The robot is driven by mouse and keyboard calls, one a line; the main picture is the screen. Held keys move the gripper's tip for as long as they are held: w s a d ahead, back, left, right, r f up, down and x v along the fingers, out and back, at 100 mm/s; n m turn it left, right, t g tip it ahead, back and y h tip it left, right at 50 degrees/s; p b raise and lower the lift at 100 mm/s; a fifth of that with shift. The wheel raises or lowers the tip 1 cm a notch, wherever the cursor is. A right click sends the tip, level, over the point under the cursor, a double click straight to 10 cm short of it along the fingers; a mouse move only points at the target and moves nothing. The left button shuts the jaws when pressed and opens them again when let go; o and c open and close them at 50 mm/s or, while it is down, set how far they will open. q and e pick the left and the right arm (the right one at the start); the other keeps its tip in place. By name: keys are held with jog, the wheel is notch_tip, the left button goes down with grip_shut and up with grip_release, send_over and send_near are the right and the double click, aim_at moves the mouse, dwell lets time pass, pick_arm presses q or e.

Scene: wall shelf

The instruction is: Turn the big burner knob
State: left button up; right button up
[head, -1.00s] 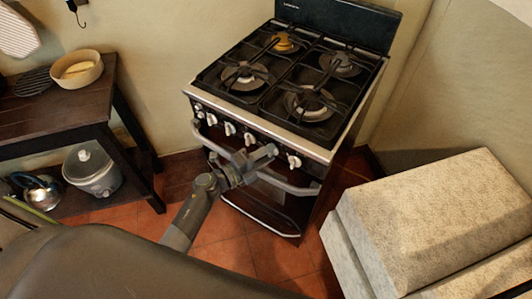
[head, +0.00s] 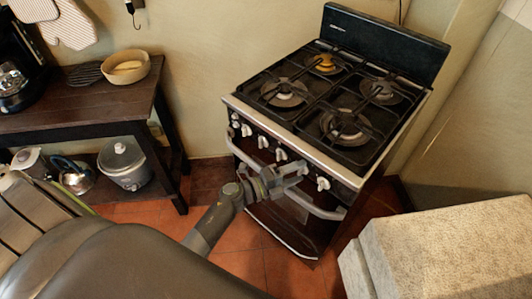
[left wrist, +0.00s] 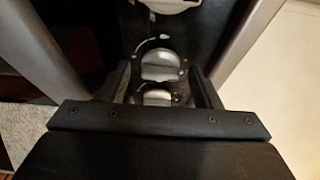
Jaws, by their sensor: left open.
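The stove (head: 300,150) stands right of centre in the head view, with a row of pale knobs along its front panel. The rightmost knob (head: 323,183) is just right of my left gripper (head: 294,175); another knob (head: 281,154) is left of it. My left gripper is open in front of the panel, by the oven handle (head: 335,213). In the left wrist view, a silver knob (left wrist: 160,66) shows between the finger tips, with another knob (left wrist: 155,97) nearer; contact cannot be told. Which knob serves the big burner is not marked. My right gripper is out of view.
Burners and black grates cover the stove top; a wide burner (head: 345,127) is at front right. A pale stone-like block (head: 445,245) stands at right. A dark wooden table (head: 95,105) with a bowl (head: 126,68) is at left. Tiled floor shows between.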

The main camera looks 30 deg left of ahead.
pick_arm(q)
jog(key=b+v, duration=0.3)
jog(key=v, duration=1.4)
jog(key=shift+s+b, duration=0.2)
jog(key=shift+b, duration=0.1)
jog(key=shift+a+f, duration=0.1)
jog(key=shift+a, duration=0.05)
jog(key=s+a+f+n+g+y, duration=0.1)
jog(key=a+f+n+y, duration=0.3)
jog(key=f, duration=0.4)
jog(key=s+a+f+n+y, duration=0.2)
jog(key=f+n+y, duration=0.1)
jog(key=f+n, duration=0.4)
jog(key=s+a+f+n+g+y, duration=0.1)
jog(key=a+f+n+y, duration=0.35)
jog(key=f, duration=0.35)
jog(key=s+d+f+n+g, duration=0.3)
jog(key=s+f+n+g, duration=0.2)
jog(key=s+f, duration=0.4)
jog(key=s+d+f+n+g, duration=0.3)
jog(key=s+f+n+g, duration=0.3)
jog(key=s, duration=1.2)
notch_tip(320, 180, down, 4)
jog(key=shift+y, duration=0.25)
